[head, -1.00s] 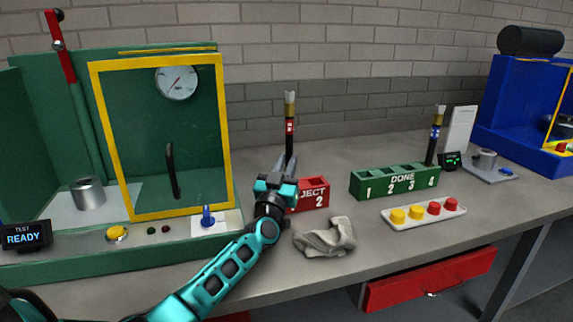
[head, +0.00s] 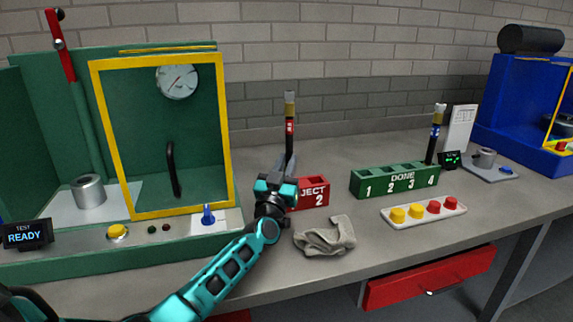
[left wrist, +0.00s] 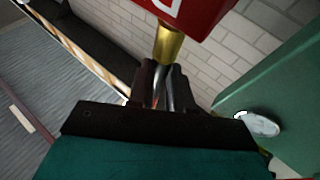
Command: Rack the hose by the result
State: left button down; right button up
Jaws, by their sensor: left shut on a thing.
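A hose (head: 290,106) with a black body, a brass end and a red tag stands upright in the head view. My left gripper (head: 290,166) is shut on its lower part; the brass part also shows above the fingers in the left wrist view (left wrist: 168,45). The red reject rack (head: 314,194) is right beside the gripper, partly hidden by it. I cannot tell whether the hose's lower end is in a slot. The green DONE rack (head: 390,185) has slots 1 to 4; a blue-tagged hose (head: 436,133) stands at slot 4. The test display (head: 27,234) reads READY. My right gripper is not in view.
The green test cabinet (head: 155,243) with a yellow-framed door (head: 228,140) stands left. A grey rag (head: 325,237) lies in front of the reject rack. A tray of yellow and red caps (head: 455,213) lies before the DONE rack. A blue cabinet (head: 497,110) is far right.

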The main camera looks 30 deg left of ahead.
pick_arm(q)
jog(key=shift+p, duration=0.3)
jog(key=shift+f, duration=0.2)
jog(key=shift+r, duration=0.15)
dwell(0.4)
jog(key=shift+a+p, duration=0.1)
jog(key=shift+p, duration=0.3)
dwell(1.0)
jog(key=shift+f, duration=0.25)
